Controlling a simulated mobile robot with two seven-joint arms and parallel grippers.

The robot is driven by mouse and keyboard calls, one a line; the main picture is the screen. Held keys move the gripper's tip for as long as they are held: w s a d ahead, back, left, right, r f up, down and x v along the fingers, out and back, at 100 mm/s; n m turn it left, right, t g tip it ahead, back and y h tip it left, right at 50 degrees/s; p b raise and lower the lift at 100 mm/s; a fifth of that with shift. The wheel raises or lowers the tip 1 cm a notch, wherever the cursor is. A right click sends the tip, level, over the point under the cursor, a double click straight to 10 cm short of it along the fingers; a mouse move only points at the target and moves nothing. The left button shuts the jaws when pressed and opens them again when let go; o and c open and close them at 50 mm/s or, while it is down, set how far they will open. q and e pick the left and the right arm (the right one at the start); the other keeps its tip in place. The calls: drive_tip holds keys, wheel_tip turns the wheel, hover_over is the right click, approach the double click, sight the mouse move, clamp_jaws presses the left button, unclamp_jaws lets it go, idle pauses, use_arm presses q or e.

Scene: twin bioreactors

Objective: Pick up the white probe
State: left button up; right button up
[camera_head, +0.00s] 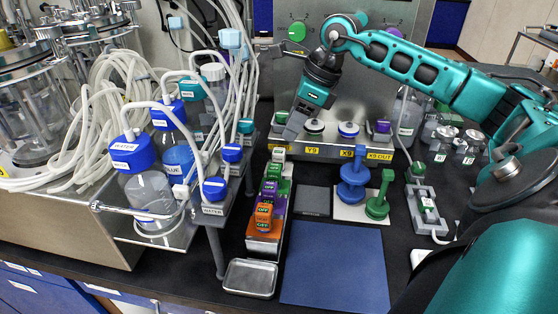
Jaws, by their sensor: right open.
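A row of small coloured blocks with labels stands in a narrow rack (284,222) at the middle of the bench. The block at its far end (278,154) looks whitish; I cannot tell surely whether it is the white probe. Green, purple and orange blocks stand nearer in the same row. My right gripper (294,124) reaches down from the teal arm at the upper right. It is open and hangs above and just beyond the far end of the row, near the front of the steel panel. Nothing shows between its fingers. My left gripper is out of view.
Blue-capped bottles (133,155) and coiled white tubes (100,110) crowd the left. A blue mat (335,265) and an empty metal tray (250,279) lie in front. Blue (353,175) and green (378,205) spool-shaped stands are right of the row.

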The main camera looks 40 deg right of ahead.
sight(280, 151)
drive_tip(key=x, duration=0.8)
drive_tip(key=shift+a+f+p, duration=0.15)
drive_tip(key=shift+f+p, duration=0.15)
drive_tip(key=shift+c, duration=0.4)
clamp_jaws()
